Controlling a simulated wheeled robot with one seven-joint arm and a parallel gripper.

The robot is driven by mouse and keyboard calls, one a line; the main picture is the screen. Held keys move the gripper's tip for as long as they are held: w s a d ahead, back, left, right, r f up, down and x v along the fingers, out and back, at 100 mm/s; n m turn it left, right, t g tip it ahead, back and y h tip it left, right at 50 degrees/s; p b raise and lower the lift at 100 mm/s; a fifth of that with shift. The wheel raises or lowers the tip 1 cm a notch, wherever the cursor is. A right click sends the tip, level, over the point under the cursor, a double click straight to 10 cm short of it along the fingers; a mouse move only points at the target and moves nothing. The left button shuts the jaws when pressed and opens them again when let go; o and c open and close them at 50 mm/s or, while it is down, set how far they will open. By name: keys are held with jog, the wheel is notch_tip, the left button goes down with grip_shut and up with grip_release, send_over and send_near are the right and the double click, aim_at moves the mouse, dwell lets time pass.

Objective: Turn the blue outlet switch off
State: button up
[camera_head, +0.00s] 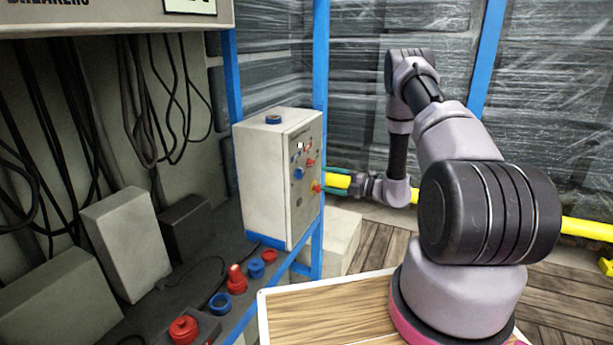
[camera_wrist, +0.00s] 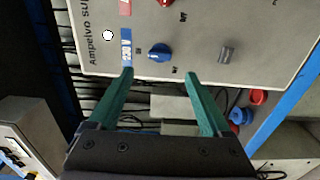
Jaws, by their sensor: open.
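The blue outlet switch is a round blue knob (camera_head: 299,173) on the control face of a pale grey box (camera_head: 262,180). In the wrist view the knob (camera_wrist: 158,52) sits beside a blue label (camera_wrist: 126,50), with small markings around it. My gripper (camera_head: 323,182) is in front of that face, to its right in the head view. In the wrist view my gripper (camera_wrist: 160,75) has its two green fingers apart, with nothing between them. The knob shows just beyond the gap between the tips, apart from them.
A red knob (camera_wrist: 165,2) and a grey knob (camera_wrist: 226,51) flank the blue one. Blue frame posts (camera_head: 320,70) stand near the box. Red and blue connectors (camera_head: 236,279) lie on the shelf below. A yellow pipe (camera_head: 588,229) runs along the back wall.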

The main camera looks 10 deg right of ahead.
aim_at(302, 174)
jog(key=x, duration=0.8)
jog(key=shift+w+a, duration=0.15)
grip_shut()
